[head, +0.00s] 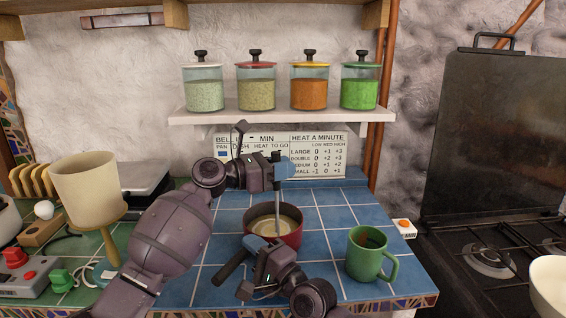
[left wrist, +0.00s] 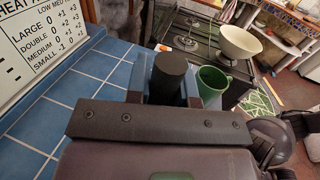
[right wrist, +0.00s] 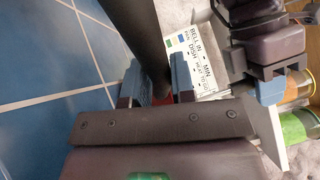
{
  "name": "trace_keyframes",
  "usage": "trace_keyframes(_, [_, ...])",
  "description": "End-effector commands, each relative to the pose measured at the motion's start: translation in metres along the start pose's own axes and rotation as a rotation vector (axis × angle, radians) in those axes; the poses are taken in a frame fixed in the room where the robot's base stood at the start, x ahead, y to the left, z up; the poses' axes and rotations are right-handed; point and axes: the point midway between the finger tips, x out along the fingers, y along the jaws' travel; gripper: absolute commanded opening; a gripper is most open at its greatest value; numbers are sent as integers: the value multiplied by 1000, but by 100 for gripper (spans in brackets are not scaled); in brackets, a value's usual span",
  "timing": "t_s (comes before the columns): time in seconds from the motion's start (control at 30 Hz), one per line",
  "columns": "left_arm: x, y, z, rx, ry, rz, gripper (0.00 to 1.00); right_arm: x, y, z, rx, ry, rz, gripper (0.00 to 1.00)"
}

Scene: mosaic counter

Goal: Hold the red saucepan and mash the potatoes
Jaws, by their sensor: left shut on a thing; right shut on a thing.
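The red saucepan (head: 292,238) sits on the blue tiled counter with pale yellow mash or potato (head: 286,223) inside. Its black handle (head: 231,267) points to the front left. My right gripper (head: 262,250) is shut on that handle, which also runs between the blue fingers in the right wrist view (right wrist: 140,35). My left gripper (head: 279,167) is above the pan, shut on the masher's dark handle, seen end-on in the left wrist view (left wrist: 169,72). The masher's grey shaft (head: 277,205) stands nearly upright and reaches down into the pan. Its lower end is hard to make out.
A green mug (head: 368,255) stands just right of the pan. A beige goblet-like vessel (head: 88,185) stands at the left. A cooking chart (head: 318,155) leans behind the pan. The stove (head: 490,262) with a cream bowl (head: 549,285) is at the right.

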Motion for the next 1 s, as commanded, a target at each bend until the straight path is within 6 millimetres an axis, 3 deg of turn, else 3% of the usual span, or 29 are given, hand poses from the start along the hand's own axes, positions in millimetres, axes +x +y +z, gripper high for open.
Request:
trace_keyframes(0.53, [0, -1, 43, 6, -2, -1, 0, 1, -3, 0, -5, 0, -5, 0])
trace_keyframes(1.0, [0, 0, 49, 5, -2, 0, 0, 1, -3, 0, -5, 0, -6, 0])
